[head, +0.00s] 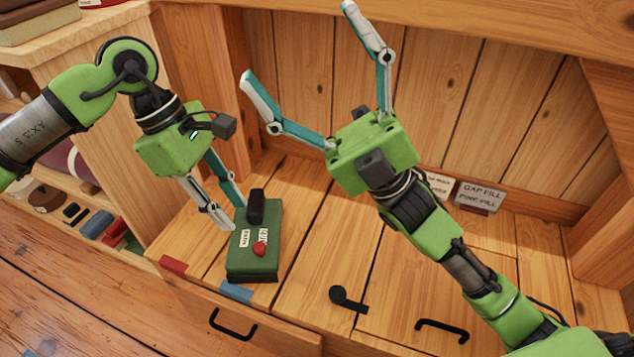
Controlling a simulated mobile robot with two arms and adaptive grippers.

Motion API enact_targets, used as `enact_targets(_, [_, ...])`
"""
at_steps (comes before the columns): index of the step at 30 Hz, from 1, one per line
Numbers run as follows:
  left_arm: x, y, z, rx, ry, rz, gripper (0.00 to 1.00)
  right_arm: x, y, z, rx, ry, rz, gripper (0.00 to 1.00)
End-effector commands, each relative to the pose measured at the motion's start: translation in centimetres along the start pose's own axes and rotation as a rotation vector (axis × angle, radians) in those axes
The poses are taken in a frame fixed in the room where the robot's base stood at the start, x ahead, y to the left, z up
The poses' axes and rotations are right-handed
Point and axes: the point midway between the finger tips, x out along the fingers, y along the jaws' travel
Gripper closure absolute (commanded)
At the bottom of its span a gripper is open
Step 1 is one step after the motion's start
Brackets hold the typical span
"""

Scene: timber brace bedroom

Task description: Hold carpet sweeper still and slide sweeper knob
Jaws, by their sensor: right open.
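The carpet sweeper appears to be the dark green block (265,228) standing on the wooden cabinet top. It has a black upright piece (256,207) at its far end, small white labels and a round red knob (260,249) near its front. I cannot tell for certain which part is the sliding knob. My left gripper (234,215) points down at the sweeper's left rear side, with its fingertips close to or touching it. Whether it grips the sweeper is unclear. My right gripper (299,44) is open and empty, raised, with its fingers spread wide up and left, away from the sweeper.
A red tile (173,265) and a blue tile (237,291) lie by the cabinet's front edge. A black knob-like fitting (347,299) lies right of the sweeper. Label cards (480,196) stand at the back panel. A shelf with several objects is at left.

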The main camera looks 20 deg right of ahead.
Motion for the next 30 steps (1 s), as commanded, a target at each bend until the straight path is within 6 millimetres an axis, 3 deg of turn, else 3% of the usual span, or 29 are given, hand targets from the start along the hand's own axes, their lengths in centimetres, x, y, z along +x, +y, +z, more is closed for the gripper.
enact_targets(7, [0.0,0.0,0.0,0.000,0.000,0.000,0.72,-0.1,-4.7,4.1,-0.232,0.026,-0.242,0.25])
enact_targets(11, [0.0,0.0,0.0,0.000,0.000,0.000,0.72,-2.2,-7.8,6.6,-0.477,0.096,-0.409,0.25])
enact_targets(15, [0.0,0.0,0.0,0.000,0.000,0.000,0.72,-7.8,-11.9,9.1,-0.858,0.312,-0.634,0.25])
enact_targets(19, [0.0,0.0,0.0,0.000,0.000,0.000,0.72,-14.3,-14.2,11.8,-1.133,0.560,-0.820,0.25])
enact_targets(24, [0.0,0.0,0.0,0.000,0.000,0.000,0.72,-21.4,-14.9,14.5,-1.324,0.837,-0.980,0.25])
enact_targets(30, [0.0,0.0,0.0,0.000,0.000,0.000,0.72,-25.8,-14.7,15.9,-1.397,1.010,-1.058,0.25])
